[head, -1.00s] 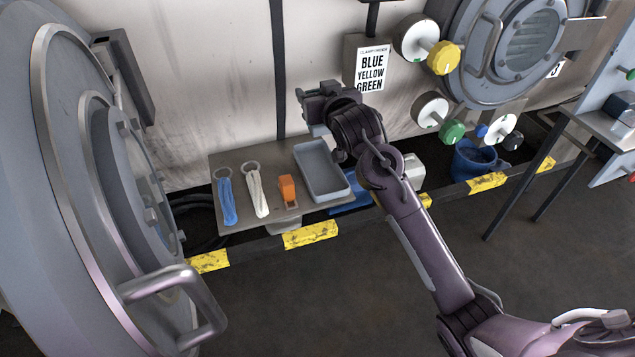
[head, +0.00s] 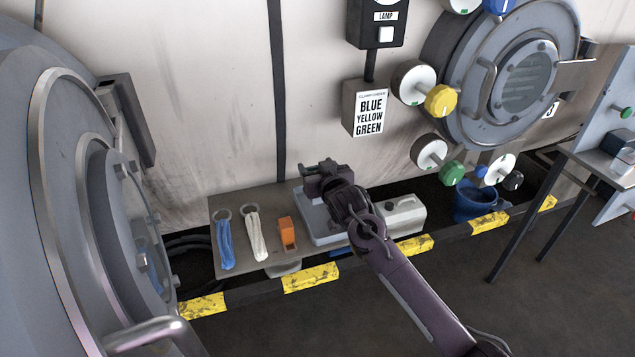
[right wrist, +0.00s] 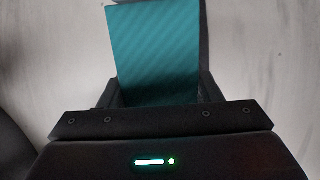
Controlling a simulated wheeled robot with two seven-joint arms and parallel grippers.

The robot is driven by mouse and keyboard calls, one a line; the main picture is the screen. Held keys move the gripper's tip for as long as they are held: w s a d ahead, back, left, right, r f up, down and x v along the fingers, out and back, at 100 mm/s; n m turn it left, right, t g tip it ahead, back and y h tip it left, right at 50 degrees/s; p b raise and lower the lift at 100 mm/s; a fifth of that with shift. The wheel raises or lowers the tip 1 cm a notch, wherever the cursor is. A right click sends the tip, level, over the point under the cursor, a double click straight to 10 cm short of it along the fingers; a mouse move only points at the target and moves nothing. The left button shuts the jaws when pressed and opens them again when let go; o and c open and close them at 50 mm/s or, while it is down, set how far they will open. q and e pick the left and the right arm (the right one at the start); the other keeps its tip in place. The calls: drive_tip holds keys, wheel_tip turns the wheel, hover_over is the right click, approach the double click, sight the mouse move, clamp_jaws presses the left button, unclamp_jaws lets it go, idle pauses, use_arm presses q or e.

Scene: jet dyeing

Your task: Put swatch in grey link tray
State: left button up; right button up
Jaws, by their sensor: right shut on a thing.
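The teal swatch (right wrist: 155,50) stands up between the fingers of my right gripper (right wrist: 157,98) in the right wrist view. My right gripper is shut on it. In the head view my right gripper (head: 318,172) is at the back of the grey tray (head: 312,228), seemingly above it. The gripper and forearm hide much of the tray, including its right side. The swatch cannot be made out in the head view. My left gripper is not in view.
The tray sits on a shelf (head: 240,262) with an orange clip-like item (head: 287,232), a white hank (head: 257,236) and a blue hank (head: 225,243) to its left. The wall stands close behind.

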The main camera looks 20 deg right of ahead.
drive_tip(key=shift+f, duration=2.5)
drive_tip(key=o, duration=1.2)
drive_tip(key=shift+f, duration=0.1)
drive_tip(key=shift+r, duration=0.25)
drive_tip(key=shift+s+f, duration=0.1)
drive_tip(key=shift+s, duration=0.3)
drive_tip(key=s, duration=0.3)
drive_tip(key=s+r, duration=0.1)
drive_tip(key=s, duration=0.3)
drive_tip(key=s+r, duration=0.1)
drive_tip(key=s, duration=0.3)
drive_tip(key=shift+d+r, duration=0.2)
